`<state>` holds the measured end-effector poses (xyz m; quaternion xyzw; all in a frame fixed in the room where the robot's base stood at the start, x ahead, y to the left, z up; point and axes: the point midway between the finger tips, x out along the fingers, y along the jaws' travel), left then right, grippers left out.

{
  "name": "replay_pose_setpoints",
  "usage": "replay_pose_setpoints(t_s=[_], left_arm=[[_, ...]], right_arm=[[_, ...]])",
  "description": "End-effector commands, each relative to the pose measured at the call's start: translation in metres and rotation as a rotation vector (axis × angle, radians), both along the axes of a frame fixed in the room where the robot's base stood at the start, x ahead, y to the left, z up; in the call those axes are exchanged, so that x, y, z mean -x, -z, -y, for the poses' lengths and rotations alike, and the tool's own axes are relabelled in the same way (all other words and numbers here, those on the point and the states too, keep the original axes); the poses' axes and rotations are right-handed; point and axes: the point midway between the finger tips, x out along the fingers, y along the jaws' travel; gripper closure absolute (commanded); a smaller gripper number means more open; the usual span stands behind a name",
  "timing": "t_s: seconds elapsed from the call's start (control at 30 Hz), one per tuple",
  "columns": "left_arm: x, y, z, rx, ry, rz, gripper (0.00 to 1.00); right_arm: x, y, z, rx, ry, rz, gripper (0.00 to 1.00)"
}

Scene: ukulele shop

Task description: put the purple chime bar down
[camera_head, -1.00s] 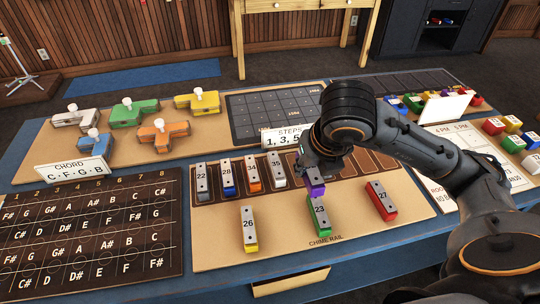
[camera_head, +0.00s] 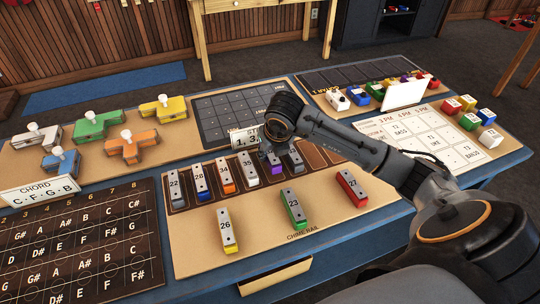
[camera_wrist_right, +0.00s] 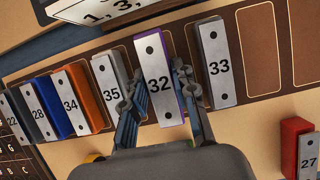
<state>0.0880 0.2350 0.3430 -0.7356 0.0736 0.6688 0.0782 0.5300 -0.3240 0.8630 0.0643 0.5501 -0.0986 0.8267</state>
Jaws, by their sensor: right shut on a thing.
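The purple chime bar (camera_wrist_right: 159,84), numbered 32, is between the two fingers of my right gripper (camera_wrist_right: 160,92), which is shut on it. In the head view the purple bar (camera_head: 277,169) shows partly below the gripper (camera_head: 275,157), over the dark chime rail (camera_head: 317,156). My left gripper is not in view.
Bars 22 (camera_head: 176,190), 28 (camera_head: 201,182) and 34 (camera_head: 225,175) sit left on the rail. Yellow bar 26 (camera_head: 228,231), green bar 23 (camera_head: 293,211) and red bar 27 (camera_head: 351,189) lie on the tan board in front. Rail slots right of 33 are empty.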

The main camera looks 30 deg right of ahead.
Motion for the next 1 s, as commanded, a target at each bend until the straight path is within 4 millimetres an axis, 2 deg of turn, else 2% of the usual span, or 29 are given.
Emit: replay_pose_setpoints(t_s=[0.13, 0.53, 0.57, 0.67, 1.0], left_arm=[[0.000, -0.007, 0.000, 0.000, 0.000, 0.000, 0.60], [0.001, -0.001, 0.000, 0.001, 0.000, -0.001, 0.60], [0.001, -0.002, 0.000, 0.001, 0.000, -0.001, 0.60], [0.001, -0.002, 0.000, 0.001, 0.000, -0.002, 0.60], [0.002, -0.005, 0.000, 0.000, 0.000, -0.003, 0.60]], right_arm=[[0.001, 0.016, 0.000, 0.000, 0.001, -0.003, 1.00], [0.001, 0.024, 0.000, 0.000, 0.000, 0.000, 1.00], [0.001, 0.022, 0.000, 0.000, 0.000, -0.001, 0.69], [0.001, 0.022, 0.000, 0.000, 0.000, -0.001, 0.50], [0.001, 0.019, -0.001, 0.000, 0.000, -0.001, 0.50]])
